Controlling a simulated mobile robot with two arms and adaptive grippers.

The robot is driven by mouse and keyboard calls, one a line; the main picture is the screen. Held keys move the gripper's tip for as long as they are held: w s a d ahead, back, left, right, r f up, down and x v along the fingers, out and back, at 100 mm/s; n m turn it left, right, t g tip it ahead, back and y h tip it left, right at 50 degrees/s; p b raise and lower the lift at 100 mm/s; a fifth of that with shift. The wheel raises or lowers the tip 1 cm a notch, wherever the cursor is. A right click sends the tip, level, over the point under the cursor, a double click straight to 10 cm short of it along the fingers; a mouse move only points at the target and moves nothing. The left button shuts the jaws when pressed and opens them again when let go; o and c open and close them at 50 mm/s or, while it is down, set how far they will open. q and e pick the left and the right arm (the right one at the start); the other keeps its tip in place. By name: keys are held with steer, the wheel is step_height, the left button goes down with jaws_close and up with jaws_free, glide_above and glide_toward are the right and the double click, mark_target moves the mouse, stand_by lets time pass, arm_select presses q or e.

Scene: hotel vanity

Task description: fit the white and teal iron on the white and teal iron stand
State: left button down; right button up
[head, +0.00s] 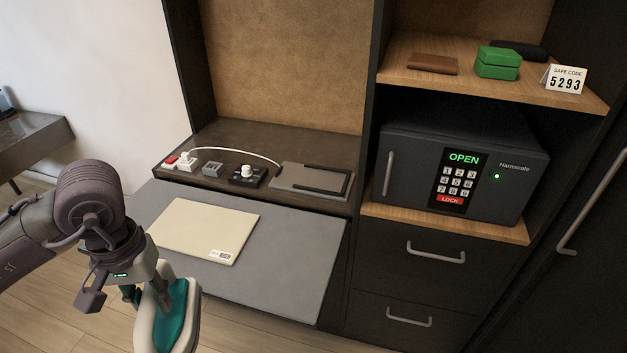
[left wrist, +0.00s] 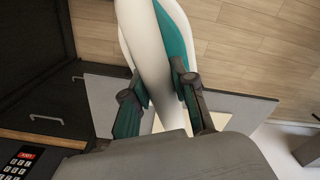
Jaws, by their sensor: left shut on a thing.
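The white and teal iron (head: 183,320) is at the lower left of the head view, in front of the grey pull-out board. My left gripper (head: 150,300) is shut on it and holds it up off the floor. The left wrist view shows the iron's white and teal body (left wrist: 150,40) between the two fingers (left wrist: 160,103). The iron's lower end is cut off by the head picture's bottom edge. I cannot make out an iron stand in either view. My right gripper is not in view.
The grey pull-out board (head: 290,255) bears a flat cream folder (head: 205,231). Behind it, a dark shelf holds sockets, small blocks (head: 213,169) and a grey plate (head: 300,177). A safe (head: 408,175) stands at right above drawers (head: 425,265). The board's right part is clear.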

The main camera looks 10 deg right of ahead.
arm_select(q)
steer(key=shift+r, duration=0.2)
steer(key=shift+r+p, duration=0.6)
steer(key=shift+r, duration=1.3)
